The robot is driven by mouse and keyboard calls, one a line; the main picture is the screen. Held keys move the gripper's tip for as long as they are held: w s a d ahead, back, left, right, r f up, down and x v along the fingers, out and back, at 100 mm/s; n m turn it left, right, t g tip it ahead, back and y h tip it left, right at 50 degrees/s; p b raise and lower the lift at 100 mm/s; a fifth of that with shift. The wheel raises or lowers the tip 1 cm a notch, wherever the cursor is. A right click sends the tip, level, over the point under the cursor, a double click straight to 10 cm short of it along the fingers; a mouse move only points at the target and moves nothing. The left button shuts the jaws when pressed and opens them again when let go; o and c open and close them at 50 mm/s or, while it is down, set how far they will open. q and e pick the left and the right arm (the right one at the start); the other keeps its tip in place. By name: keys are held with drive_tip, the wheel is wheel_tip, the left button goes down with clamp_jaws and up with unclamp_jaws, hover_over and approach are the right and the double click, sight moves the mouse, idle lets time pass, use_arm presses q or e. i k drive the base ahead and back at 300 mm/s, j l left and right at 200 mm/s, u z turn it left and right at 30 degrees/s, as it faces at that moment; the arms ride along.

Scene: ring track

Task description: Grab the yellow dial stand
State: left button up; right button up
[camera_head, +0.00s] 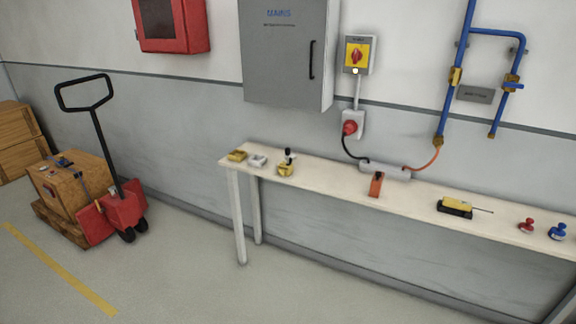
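A small item with a yellow base and a dark upright part (286,169) stands near the left end of the long narrow table (330,182). It looks like the yellow dial stand, but it is too small to be sure. A low yellow item (237,156) and a whitish item (258,161) lie to its left on the same table. Neither of my grippers is in view.
Farther right on the table are an orange item (376,185), a yellow and black device (457,206), a red stamp-like item (526,225) and a blue one (558,231). A red pallet truck (124,208) stands left. Floor before the table is clear.

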sight(290, 157)
drive_tip(key=i+l, duration=0.2)
drive_tip(key=i, duration=0.5)
drive_tip(key=i+l+z, duration=0.1)
drive_tip(key=i, duration=0.55)
drive_tip(key=l, duration=0.1)
